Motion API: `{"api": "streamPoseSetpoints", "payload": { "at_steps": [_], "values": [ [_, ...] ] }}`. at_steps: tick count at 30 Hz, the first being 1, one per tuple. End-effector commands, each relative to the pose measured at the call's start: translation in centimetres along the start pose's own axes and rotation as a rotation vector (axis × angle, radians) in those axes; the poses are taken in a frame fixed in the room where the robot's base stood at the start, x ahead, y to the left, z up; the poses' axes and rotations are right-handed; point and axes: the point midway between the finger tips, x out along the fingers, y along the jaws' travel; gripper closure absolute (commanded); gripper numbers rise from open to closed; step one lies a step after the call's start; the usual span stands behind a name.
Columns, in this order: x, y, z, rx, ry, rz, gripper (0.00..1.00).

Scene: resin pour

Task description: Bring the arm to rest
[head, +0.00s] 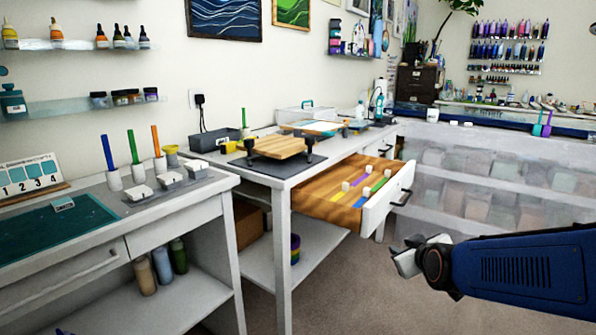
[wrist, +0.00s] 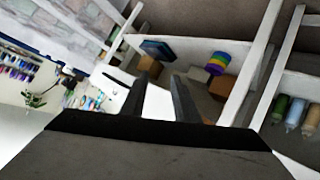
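My gripper (head: 408,262) is out at the right of the head view, over the floor in front of the open drawer (head: 378,212). My blue arm reaches in from the right edge. In the wrist view the two dark fingers of my gripper (wrist: 161,82) stand apart, with nothing visible held between them. The wrist view is tilted and looks toward the lower shelf of the table.
The open drawer, holding coloured strips and white blocks, juts out from the white table (head: 335,160). A wooden board (head: 275,147) lies on that table. A rainbow roll (wrist: 217,63) is on the lower shelf. Clear storage bins (head: 500,180) stand behind. Floor (head: 345,290) is clear.

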Motion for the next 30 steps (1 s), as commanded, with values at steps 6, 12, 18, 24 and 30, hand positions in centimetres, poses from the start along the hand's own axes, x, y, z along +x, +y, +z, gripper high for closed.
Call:
{"api": "streamPoseSetpoints", "payload": {
  "at_steps": [6, 12, 18, 24, 30],
  "values": [
    [-6.2, -1.9, 3.0, 0.122, -0.167, -0.102, 0.72],
    [-12.7, -3.4, 6.7, 0.231, -0.350, -0.152, 0.72],
    [-19.2, -4.4, 10.6, 0.327, -0.530, -0.157, 0.72],
    [-23.1, -4.9, 13.1, 0.384, -0.640, -0.144, 0.72],
    [-23.9, -5.0, 13.6, 0.396, -0.663, -0.139, 0.72]
  ]
}}
